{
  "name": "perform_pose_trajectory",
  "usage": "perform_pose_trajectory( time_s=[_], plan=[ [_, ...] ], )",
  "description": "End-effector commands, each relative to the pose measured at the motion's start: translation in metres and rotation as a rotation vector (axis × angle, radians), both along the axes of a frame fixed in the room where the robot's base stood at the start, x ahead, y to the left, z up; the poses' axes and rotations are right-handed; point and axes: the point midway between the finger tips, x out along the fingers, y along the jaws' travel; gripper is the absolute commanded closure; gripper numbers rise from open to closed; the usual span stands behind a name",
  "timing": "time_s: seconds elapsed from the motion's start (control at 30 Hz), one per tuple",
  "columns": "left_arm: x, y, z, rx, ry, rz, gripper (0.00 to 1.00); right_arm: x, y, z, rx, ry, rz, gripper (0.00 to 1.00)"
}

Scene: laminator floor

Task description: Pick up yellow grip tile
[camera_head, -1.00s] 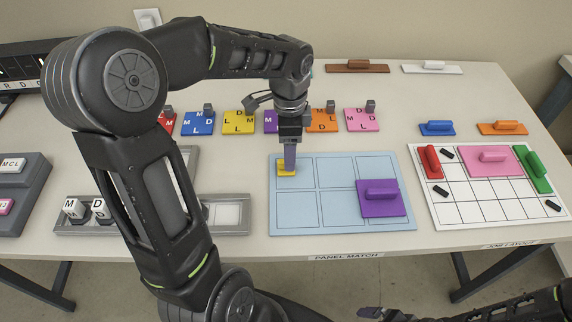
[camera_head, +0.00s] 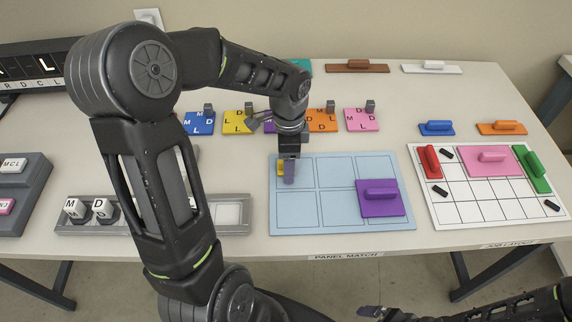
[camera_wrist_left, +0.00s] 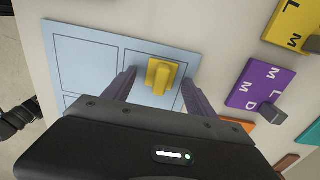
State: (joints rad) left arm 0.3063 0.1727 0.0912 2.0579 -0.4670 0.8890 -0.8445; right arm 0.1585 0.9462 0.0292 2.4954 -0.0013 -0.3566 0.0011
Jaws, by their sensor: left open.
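The yellow grip tile (camera_head: 280,169) lies in the top left cell of the light blue panel board (camera_head: 340,226). In the head view my left gripper hides most of it. In the left wrist view the yellow grip tile (camera_wrist_left: 152,76) shows its raised bar between the two finger lines. My left gripper (camera_head: 289,180) points down over the tile, open and empty. Whether the fingertips reach down beside the bar is unclear. The tip of my right arm, with its gripper (camera_head: 370,312), shows at the bottom edge; its jaw state is unclear.
A purple grip tile (camera_head: 392,209) lies at the board's lower right. The white grid board (camera_head: 461,213) with red, pink and green pieces stands to the right. Lettered tiles, including an orange one (camera_head: 322,125), line up behind. A grey tray (camera_head: 155,228) stands to the left.

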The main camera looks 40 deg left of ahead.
Motion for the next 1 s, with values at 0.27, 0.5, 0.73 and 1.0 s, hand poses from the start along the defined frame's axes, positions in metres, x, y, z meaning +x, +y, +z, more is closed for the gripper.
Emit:
perform_pose_trajectory(
  time_s=[0.27, 0.5, 0.73, 1.0],
  plan=[
    [0.0000, 0.0000, 0.0001, 0.000, 0.000, 0.000, 0.54, 0.0000, 0.0000, 0.0000, 0.000, 0.000, 0.000, 0.00],
    [0.0000, 0.0000, 0.0001, 0.000, 0.000, 0.000, 0.74, 0.0000, 0.0000, 0.0000, 0.000, 0.000, 0.000, 0.00],
    [0.0000, 0.0000, 0.0001, 0.000, 0.000, 0.000, 0.93, 0.0000, 0.0000, 0.0000, 0.000, 0.000, 0.000, 0.00],
    [0.0000, 0.0000, 0.0001, 0.000, 0.000, 0.000, 1.00, 0.0000, 0.0000, 0.0000, 0.000, 0.000, 0.000, 0.00]
  ],
)
